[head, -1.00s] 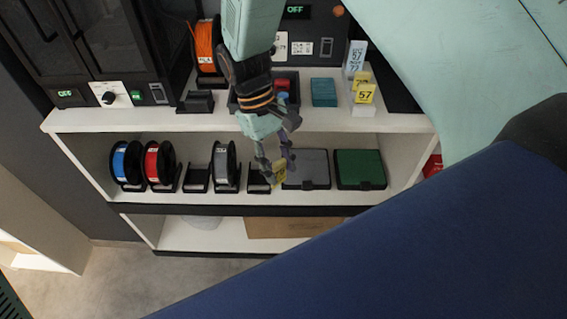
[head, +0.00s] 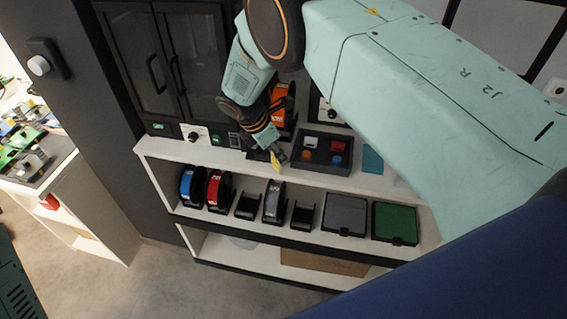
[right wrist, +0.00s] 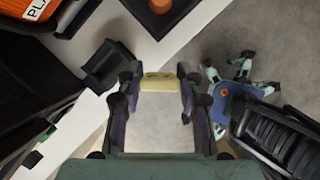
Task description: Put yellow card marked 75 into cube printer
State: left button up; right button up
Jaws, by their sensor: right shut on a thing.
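My right gripper (head: 273,150) is shut on a small yellow card (head: 276,163) and holds it in front of the white shelf's upper edge. In the right wrist view the yellow card (right wrist: 158,81) sits edge-on between the fingertips; its number cannot be read. Left of the gripper stands a dark machine (head: 158,60) with two glazed doors, a dial panel (head: 195,135), a green-lit display and a dark slot panel (head: 234,141). I cannot tell from labels which machine is the cube printer. My left gripper is not in view.
A dark tray (head: 325,168) with coloured pieces and a teal box (head: 372,158) stand right of the gripper. Blue (head: 188,186), red (head: 215,190) and grey (head: 273,203) spools and two flat cases fill the shelf below.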

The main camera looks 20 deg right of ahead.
jog(key=w+r+n+t+y+p, duration=0.2)
jog(key=w+n, duration=0.5)
jog(key=n, duration=0.2)
jog(key=shift+w+a+r+t, duration=0.15)
jog(key=shift+w+r+t, duration=0.2)
jog(key=shift+w+t, duration=0.05)
jog(key=shift+s+r, duration=0.1)
jog(key=shift+s, duration=0.1)
dwell(0.3)
jog(key=shift+w+a, duration=0.1)
jog(key=shift+w, duration=0.15)
jog(key=shift+s, duration=0.15)
jog(key=shift+f, duration=0.2)
